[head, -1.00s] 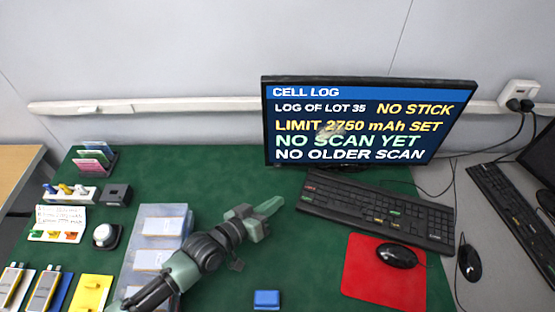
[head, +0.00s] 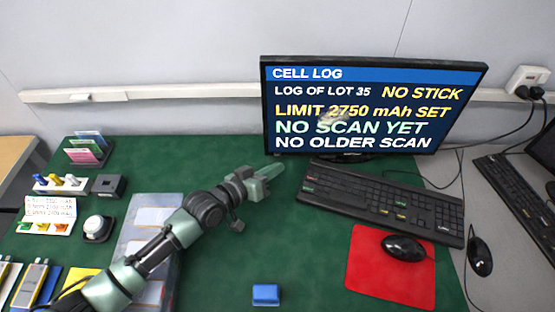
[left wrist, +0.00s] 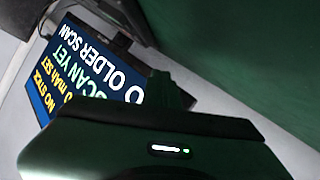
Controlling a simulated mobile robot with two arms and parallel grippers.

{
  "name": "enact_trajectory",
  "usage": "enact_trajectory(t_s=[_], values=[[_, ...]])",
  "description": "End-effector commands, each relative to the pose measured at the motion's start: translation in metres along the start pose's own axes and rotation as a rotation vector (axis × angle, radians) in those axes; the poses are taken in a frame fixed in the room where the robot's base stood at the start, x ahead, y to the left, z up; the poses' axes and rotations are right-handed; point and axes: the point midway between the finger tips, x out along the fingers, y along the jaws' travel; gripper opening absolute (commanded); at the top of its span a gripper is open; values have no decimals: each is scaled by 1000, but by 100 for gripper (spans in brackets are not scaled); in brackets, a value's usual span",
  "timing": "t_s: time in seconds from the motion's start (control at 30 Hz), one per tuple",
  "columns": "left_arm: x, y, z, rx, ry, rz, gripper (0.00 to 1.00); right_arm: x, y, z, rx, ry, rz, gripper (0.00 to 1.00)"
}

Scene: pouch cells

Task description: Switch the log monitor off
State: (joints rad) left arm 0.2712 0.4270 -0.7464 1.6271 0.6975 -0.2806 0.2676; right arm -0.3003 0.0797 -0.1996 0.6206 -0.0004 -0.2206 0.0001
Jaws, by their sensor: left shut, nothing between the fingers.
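The log monitor (head: 370,108) stands at the back of the green table and is lit. It reads CELL LOG, LOG OF LOT 35, NO STICK, LIMIT 2750 mAh SET, NO SCAN YET, NO OLDER SCAN. Its lit screen also shows, turned on its side, in the left wrist view (left wrist: 75,75). My left gripper (head: 274,172) is shut and empty, in front of the monitor's lower left corner and left of the keyboard (head: 385,202). No power button can be made out on the monitor. My right gripper is not in view.
A red mat (head: 375,284) with a black mouse (head: 404,247) lies in front of the keyboard. A blue block (head: 265,294) lies at the front. Card holder, small racks and cells stand at the left. The green table (head: 310,245) is clear between the arm and the mat.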

Motion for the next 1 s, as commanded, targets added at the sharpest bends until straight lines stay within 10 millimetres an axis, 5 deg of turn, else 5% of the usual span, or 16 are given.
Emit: enact_trajectory(t_s=[1.0], values=[[7, -5, -5, -1, 0, 0, 0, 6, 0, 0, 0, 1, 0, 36]])
